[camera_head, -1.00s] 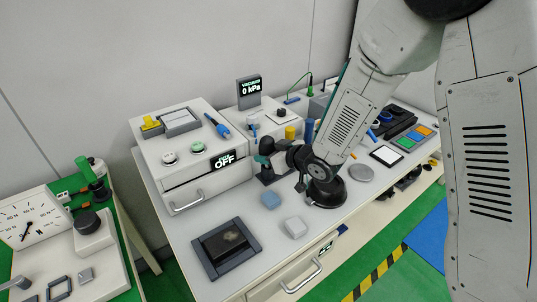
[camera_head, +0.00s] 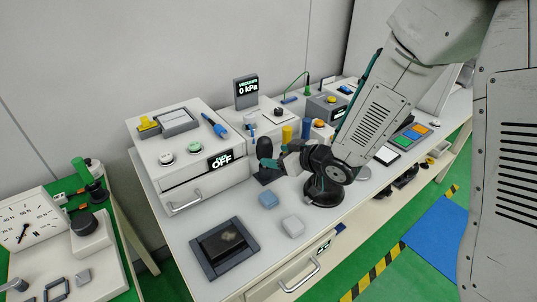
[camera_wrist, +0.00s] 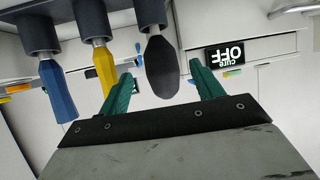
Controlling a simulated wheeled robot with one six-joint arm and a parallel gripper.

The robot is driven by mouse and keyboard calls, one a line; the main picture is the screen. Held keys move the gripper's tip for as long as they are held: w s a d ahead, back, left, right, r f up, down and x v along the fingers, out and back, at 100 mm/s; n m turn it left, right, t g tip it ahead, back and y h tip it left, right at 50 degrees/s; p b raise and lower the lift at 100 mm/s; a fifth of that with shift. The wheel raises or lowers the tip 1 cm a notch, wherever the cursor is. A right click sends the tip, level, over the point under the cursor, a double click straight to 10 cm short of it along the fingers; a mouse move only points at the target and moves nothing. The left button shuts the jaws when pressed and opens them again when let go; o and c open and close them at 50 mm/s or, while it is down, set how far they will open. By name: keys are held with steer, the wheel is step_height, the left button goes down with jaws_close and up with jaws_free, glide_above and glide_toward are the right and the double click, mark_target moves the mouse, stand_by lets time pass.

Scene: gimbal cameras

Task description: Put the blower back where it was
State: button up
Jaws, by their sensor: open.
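The blower is a dark bulb (camera_wrist: 162,68) in the wrist view, its narrow metal neck in a socket of a dark rack (camera_wrist: 100,10). It also shows upright in the head view (camera_head: 265,149), beside a yellow-handled tool (camera_head: 287,133) and a blue-handled tool (camera_head: 307,129). The wrist view is upside down and shows the yellow handle (camera_wrist: 105,72) and blue handle (camera_wrist: 57,90) in the same rack. My gripper (camera_wrist: 162,76) is open, with one green finger on each side of the bulb and visible gaps. In the head view my gripper (camera_head: 268,163) is low beside the blower.
A white box with an OFF display (camera_head: 220,160) stands just left of the blower. A vacuum display (camera_head: 246,92) stands behind.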

steer(key=v, duration=0.6)
steer(key=s+d+r+m+h, duration=0.2)
steer(key=d+r+m+h, duration=0.15)
steer(key=d, duration=0.45)
steer(key=s+d+r+m+h, duration=0.2)
steer(key=d+r+h, duration=0.3)
steer(key=d, duration=0.2)
steer(key=s+d+r+m+g, duration=0.1)
steer(key=s+r+g, duration=0.2)
steer(key=s, duration=0.8)
steer(key=s+d+r+m+g, duration=0.1)
steer(key=s+g, duration=0.4)
steer(key=s, duration=0.7)
step_height(320, 180, up, 2)
steer(key=shift+s+d+r+m, duration=0.25)
steer(key=shift+d+m, duration=0.15)
steer(key=shift+m, duration=0.35)
